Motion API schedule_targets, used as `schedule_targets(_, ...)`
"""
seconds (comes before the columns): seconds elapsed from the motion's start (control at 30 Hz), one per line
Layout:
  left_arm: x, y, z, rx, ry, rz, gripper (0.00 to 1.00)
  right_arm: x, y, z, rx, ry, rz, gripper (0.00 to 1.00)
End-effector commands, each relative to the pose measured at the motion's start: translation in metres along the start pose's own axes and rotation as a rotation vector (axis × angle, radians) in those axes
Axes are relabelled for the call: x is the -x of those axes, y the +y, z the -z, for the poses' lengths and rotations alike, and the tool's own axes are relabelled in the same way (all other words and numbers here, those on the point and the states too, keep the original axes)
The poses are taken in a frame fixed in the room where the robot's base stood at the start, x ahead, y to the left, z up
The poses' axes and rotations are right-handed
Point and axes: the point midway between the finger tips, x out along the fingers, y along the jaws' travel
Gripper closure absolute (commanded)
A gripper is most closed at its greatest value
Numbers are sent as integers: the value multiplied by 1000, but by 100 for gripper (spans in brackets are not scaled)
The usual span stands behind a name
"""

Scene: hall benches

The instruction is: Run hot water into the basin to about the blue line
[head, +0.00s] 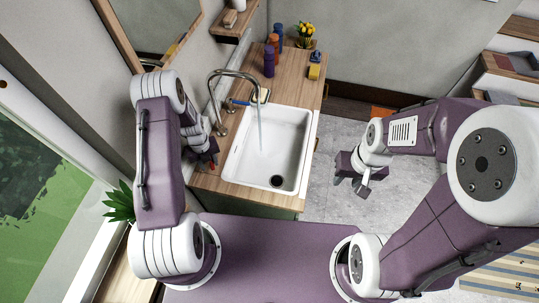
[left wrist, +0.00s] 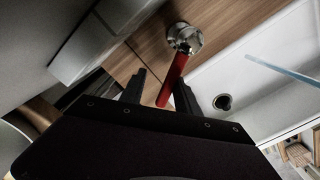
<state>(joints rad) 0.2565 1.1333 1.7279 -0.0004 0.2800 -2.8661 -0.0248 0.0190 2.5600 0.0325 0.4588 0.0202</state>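The white basin (head: 288,128) is set in a wooden counter, with a dark round drain (head: 277,181) showing. A metal tap (head: 236,73) arches over it and a thin stream of water (head: 259,125) falls into it. I see no clear standing water and no blue line. A blue lever (head: 240,102) is at the tap. The red lever (left wrist: 172,80) sits on a round metal base in the left wrist view. My left gripper (head: 209,160) is beside the basin's left edge, its fingers open either side of the red lever's end. My right gripper (head: 351,185) is open and empty, right of the counter.
Several bottles, including a purple one (head: 269,62), stand on the counter's far part, with yellow flowers (head: 305,31) and a yellow and blue item (head: 314,72). A yellow sponge-like item (head: 262,95) is behind the basin. A wall and mirror (head: 150,25) border the left side.

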Motion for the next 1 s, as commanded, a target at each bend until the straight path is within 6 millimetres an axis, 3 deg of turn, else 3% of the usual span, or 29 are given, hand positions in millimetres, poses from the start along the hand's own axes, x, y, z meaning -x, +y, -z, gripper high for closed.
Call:
schedule_targets(0.3,0,3,-2,18,0,0,62,-2,0,0,0,0,0,64)
schedule_targets(0.63,0,-12,2,252,0,0,62,-6,0,-1,0,0,0,64)
schedule_targets(1.0,0,-12,2,261,0,0,62,-6,0,-1,0,0,0,64)
